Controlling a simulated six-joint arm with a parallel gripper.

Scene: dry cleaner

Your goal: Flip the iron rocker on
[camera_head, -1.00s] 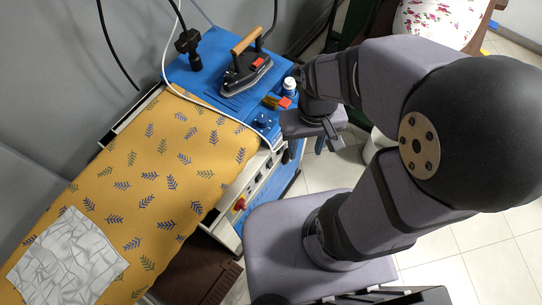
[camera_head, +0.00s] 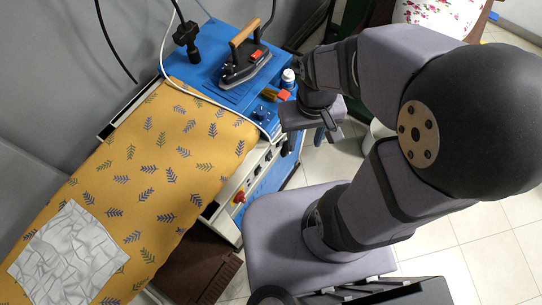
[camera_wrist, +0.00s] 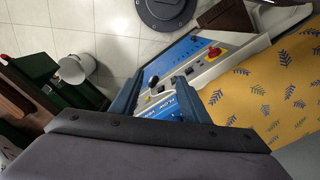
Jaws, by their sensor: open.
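The ironing station's white control panel (camera_head: 250,184) runs along the right end of the yellow board, with small switches and a red knob (camera_head: 239,197). I cannot tell which switch is the iron rocker. My gripper (camera_wrist: 154,98) is open and empty, its two fingers reaching toward the panel's far end. In the head view my wrist hides much of the gripper beside the blue unit. The iron (camera_head: 243,64) rests on the blue top.
A white-capped bottle (camera_head: 288,77) and an orange-red item (camera_head: 283,95) stand near my wrist. A white bin (camera_wrist: 75,69) stands on the tiled floor.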

